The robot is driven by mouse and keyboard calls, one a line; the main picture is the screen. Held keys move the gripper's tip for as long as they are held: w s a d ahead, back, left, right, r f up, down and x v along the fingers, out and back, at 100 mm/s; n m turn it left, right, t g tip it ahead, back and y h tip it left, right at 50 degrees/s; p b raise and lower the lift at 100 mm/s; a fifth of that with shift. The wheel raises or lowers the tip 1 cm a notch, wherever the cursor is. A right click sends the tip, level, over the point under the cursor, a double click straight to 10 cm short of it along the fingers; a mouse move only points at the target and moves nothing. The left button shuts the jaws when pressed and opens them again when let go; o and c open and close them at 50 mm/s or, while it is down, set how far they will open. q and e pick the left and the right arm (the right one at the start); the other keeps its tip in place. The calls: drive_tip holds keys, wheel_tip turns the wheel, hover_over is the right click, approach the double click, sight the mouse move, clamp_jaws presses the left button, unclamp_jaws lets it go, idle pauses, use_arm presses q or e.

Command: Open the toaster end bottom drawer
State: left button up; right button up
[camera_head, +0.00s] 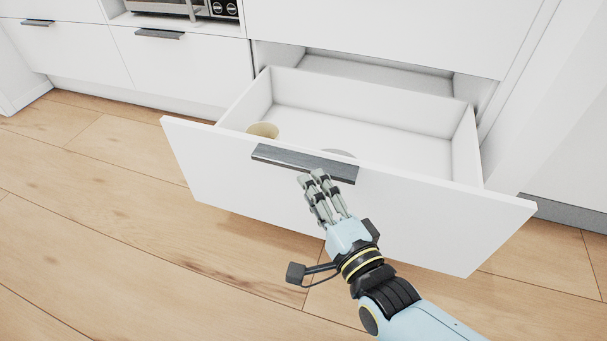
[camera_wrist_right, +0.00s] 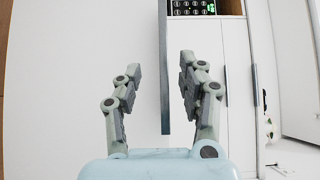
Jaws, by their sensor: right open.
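The white bottom drawer (camera_head: 420,220) is pulled well out of the cabinet, and its inside shows. A dark grey bar handle (camera_head: 304,163) runs along the top of its front. My right gripper (camera_head: 315,180) is at the handle's lower right part, coming from the front right. In the right wrist view the handle (camera_wrist_right: 164,75) stands upright between the two open fingers (camera_wrist_right: 160,78), with gaps on both sides. The fingers do not appear to press on it. My left gripper is not in view.
A tan round item (camera_head: 263,130) and a partly hidden pale round item (camera_head: 340,153) lie in the drawer. A toaster oven (camera_head: 190,8) sits in a niche at the upper left. Closed white drawers (camera_head: 185,65) stand to the left. Wooden floor (camera_head: 130,220) is clear in front.

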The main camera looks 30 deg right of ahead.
drive_tip(key=s, duration=0.6)
drive_tip(key=shift+s+a, duration=0.25)
drive_tip(key=shift+a, duration=0.05)
drive_tip(key=shift+s+f, duration=0.1)
